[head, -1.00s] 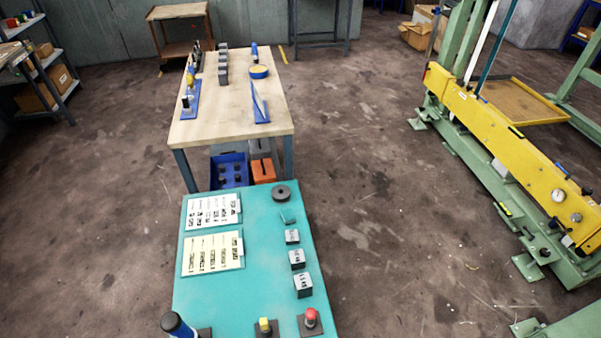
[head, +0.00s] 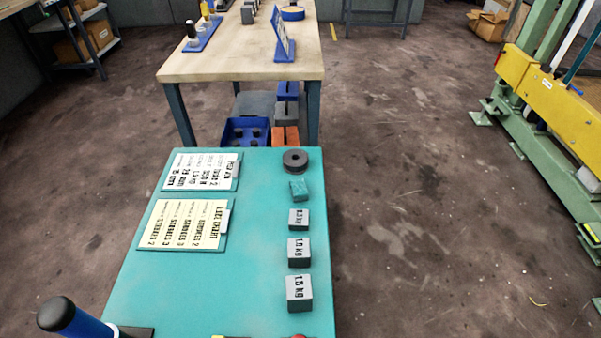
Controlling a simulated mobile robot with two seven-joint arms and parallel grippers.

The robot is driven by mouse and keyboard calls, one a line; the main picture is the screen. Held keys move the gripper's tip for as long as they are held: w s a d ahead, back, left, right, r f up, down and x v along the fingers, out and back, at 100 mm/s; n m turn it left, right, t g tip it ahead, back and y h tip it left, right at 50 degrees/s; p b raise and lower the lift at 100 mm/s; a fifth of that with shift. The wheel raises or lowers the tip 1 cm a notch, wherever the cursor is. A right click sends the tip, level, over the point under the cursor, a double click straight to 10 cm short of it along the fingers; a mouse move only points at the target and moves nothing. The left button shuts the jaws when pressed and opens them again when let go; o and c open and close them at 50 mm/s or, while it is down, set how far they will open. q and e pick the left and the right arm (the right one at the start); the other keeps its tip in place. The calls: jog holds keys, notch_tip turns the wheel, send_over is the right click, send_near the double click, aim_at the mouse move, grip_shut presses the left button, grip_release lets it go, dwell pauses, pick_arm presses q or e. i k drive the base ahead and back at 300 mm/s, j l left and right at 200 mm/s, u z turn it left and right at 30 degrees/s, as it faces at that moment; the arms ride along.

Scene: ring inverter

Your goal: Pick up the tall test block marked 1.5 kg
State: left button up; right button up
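The tall test block marked 1.5 kg (head: 299,290) stands on the teal table top (head: 190,290) near its right edge. It is grey with a light label and is the nearest of a row of blocks. The 1.0 kg block (head: 299,252) stands just behind it, and a smaller labelled block (head: 299,219) stands behind that. Neither of my grippers shows in the head view.
A teal piece (head: 299,190) and a dark ring (head: 295,161) sit farther back in the row. Two printed cards (head: 183,225) lie at left. A blue-handled tool (head: 75,322) stands at the front left. A wooden workbench (head: 230,65) stands beyond.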

aim_at(299, 294)
jog(key=i+l+u, duration=0.1)
jog(key=u, duration=0.3)
jog(key=l+u, duration=0.35)
jog(key=i+l+u, duration=0.1)
jog(key=u, duration=0.3)
